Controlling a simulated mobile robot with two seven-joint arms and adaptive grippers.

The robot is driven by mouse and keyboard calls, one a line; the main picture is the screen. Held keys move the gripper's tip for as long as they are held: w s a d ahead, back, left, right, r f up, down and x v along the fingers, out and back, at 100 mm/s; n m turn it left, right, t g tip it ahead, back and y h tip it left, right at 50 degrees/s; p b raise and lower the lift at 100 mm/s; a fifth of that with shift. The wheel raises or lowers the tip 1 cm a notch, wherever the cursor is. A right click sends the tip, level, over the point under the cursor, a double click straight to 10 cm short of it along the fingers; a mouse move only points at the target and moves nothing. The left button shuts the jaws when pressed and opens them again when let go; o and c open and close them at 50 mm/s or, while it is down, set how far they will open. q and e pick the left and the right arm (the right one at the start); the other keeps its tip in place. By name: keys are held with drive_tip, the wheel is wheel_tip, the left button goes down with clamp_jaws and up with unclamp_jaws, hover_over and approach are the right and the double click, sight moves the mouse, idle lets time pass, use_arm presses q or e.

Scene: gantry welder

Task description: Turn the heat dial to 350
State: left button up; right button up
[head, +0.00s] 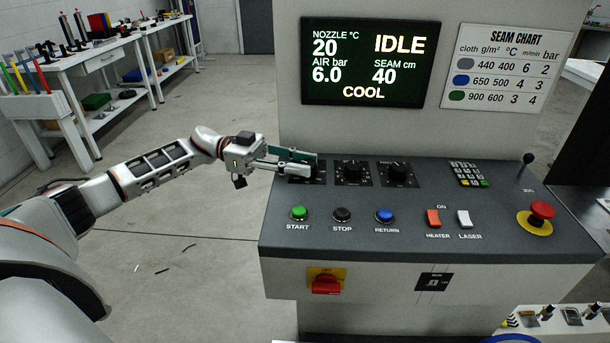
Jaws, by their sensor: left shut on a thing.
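My left gripper (292,164) reaches in from the left over the control panel (440,232). Its fingers are shut on the leftmost dial, which they and the gripper body largely hide; only the edge of its dark scale plate (320,178) shows. Two more black dials stand to its right, a middle dial (352,170) and a right dial (398,173). Their labels are too small to read. The screen (370,64) reads nozzle 20 °C, air 6.0 bar, seam 40 cm, IDLE and COOL. My right gripper is not in view.
Below the dials are a green start button (299,213), black stop (342,214), blue return (385,216), heater switch (433,218) and laser switch (464,219). A red emergency button (541,212) and small joystick (527,160) stand at the right. A seam chart (507,66) hangs above.

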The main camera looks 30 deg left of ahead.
use_arm(q)
drive_tip(key=shift+w+f+m+g+b, duration=0.15)
drive_tip(key=shift+f+m+g+b, duration=0.35)
drive_tip(key=shift+g+b, duration=0.35)
drive_tip(key=shift+r+g+b, duration=0.1)
drive_tip(key=shift+g+b, duration=0.25)
drive_tip(key=shift+b, duration=0.2)
drive_tip(key=shift+r+m, duration=0.15)
drive_tip(key=shift+m, duration=0.25)
drive_tip(key=shift+r+g+b, duration=0.15)
drive_tip(key=shift+g+b, duration=0.15)
drive_tip(key=o, duration=1.1)
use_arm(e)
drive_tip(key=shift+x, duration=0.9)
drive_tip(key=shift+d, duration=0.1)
